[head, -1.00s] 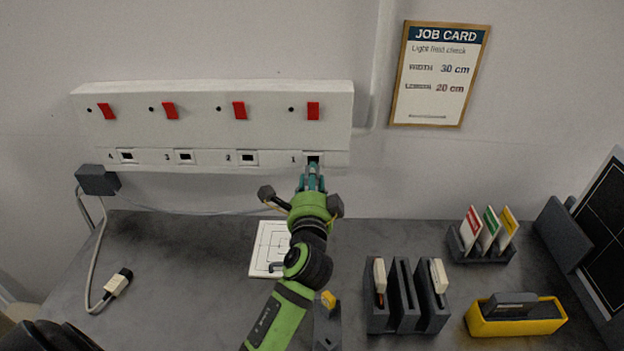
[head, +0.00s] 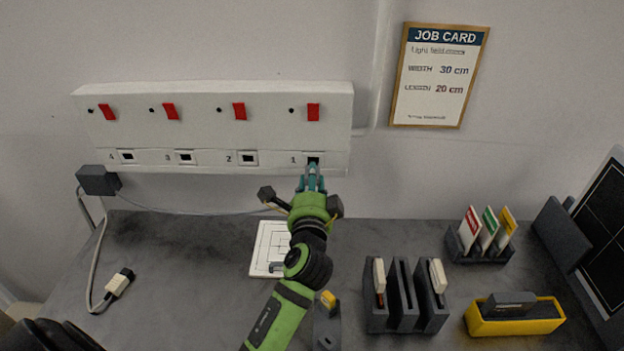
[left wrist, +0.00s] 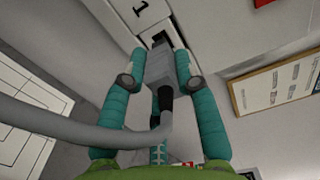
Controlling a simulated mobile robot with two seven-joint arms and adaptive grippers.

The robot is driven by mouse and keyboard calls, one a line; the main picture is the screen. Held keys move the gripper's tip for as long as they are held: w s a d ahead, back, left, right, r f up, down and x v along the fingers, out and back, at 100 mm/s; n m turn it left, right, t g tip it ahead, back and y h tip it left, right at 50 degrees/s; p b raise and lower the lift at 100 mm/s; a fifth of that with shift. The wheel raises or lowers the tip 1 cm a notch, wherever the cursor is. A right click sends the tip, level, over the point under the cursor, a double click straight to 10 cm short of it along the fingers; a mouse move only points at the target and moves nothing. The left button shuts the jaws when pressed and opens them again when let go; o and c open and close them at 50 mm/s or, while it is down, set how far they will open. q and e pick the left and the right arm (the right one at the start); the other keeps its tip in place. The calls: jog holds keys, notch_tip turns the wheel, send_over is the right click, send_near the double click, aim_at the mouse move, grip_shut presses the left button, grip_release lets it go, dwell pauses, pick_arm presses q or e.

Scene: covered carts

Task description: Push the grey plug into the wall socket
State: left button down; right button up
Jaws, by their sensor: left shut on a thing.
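The wall socket strip (head: 200,130) is white, with red switches above sockets numbered 4 to 1 from left to right. My left gripper (head: 313,170) is at socket 1 (head: 313,158), at the right end. In the left wrist view, my left gripper (left wrist: 160,70) is shut on the grey plug (left wrist: 162,88), whose grey cable (left wrist: 70,128) runs off to the left. The plug's front end is at the dark opening of socket 1 (left wrist: 160,38). How deep it sits cannot be told. In the head view the gripper hides the plug. My right gripper is not in view.
A dark box (head: 98,180) with a cable hangs at the strip's left end. A white connector (head: 118,282) lies on the grey table (head: 190,270). Dark racks (head: 405,300), a card holder (head: 482,245) and a yellow tray (head: 515,316) stand at right.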

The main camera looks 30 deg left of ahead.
pick_arm(q)
jog(key=shift+x, duration=1.7)
jog(key=c, duration=0.9)
grip_release()
jog(key=shift+o, duration=0.2)
jog(key=shift+w, duration=0.1)
jog(key=v, duration=1.2)
jog(key=shift+f, duration=0.1)
